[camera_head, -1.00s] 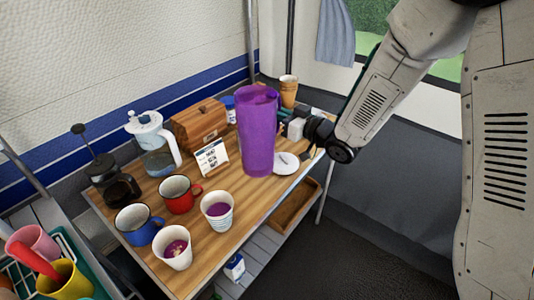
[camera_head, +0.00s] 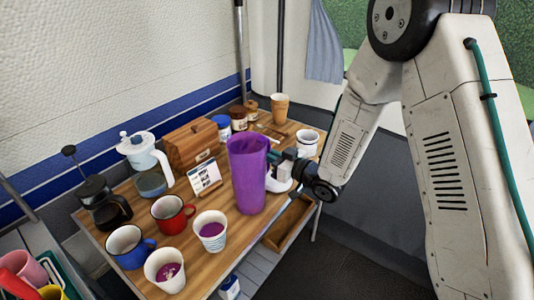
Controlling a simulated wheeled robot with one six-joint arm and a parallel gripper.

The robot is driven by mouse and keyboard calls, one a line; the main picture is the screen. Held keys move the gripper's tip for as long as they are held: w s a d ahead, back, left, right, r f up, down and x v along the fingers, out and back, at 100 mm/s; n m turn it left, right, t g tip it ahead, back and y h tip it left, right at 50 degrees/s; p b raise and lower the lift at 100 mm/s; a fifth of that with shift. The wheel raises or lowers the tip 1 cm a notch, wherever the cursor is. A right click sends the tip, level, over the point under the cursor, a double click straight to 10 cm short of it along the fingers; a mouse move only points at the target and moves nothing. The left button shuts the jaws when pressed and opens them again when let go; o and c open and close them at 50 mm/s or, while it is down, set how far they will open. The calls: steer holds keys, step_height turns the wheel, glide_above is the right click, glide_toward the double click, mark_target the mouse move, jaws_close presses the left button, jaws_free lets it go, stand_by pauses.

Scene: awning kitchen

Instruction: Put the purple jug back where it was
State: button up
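The purple jug (camera_head: 248,178) stands roughly upright over the near right part of the wooden table (camera_head: 215,265). My gripper (camera_head: 272,160) reaches in from the right and is shut on the jug's right side, where its handle would be. The fingertips are partly hidden behind the jug. I cannot tell whether the jug's base touches the table.
A striped cup (camera_head: 211,228), a white cup (camera_head: 165,268), a red mug (camera_head: 171,213) and a blue mug (camera_head: 129,246) stand left of the jug. A small sign (camera_head: 205,178) and wooden box (camera_head: 192,146) are behind. A white mug (camera_head: 307,142) stands beyond my gripper.

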steer(key=o, duration=0.4)
